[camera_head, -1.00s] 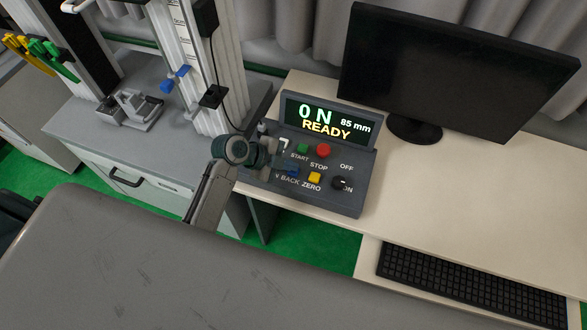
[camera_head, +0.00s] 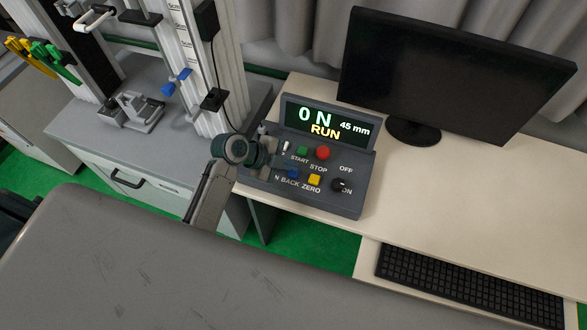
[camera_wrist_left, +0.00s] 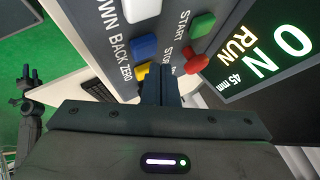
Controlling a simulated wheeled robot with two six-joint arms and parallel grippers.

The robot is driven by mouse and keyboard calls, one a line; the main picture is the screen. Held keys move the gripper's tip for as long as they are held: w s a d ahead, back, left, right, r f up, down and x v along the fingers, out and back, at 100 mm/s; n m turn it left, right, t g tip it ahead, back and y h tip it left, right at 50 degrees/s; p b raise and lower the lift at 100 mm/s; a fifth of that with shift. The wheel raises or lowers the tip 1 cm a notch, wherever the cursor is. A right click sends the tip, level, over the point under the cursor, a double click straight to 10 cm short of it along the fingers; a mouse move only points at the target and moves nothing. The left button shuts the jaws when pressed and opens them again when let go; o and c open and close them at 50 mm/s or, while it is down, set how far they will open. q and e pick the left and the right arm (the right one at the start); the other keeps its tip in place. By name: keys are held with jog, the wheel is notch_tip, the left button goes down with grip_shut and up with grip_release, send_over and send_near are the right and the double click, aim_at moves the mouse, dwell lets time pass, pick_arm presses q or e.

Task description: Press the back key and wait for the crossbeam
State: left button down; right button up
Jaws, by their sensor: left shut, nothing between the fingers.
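The blue back key (camera_head: 292,173) is on the sloping control box (camera_head: 352,199), and also shows in the left wrist view (camera_wrist_left: 144,46). My left gripper (camera_head: 283,165) is shut and empty, its tips (camera_wrist_left: 160,72) at the key's edge; I cannot tell whether they touch it. The display (camera_head: 327,124) reads 0 N, 45 mm and RUN.
A monitor (camera_head: 455,75) stands behind, a keyboard (camera_head: 470,287) in front. The desk right of the box is clear.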

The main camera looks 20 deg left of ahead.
aim_at(289, 172)
pick_arm(q)
jog(key=shift+r, duration=0.15)
notch_tip(289, 172, up, 5)
jog(key=p, duration=0.4)
dwell(0.6)
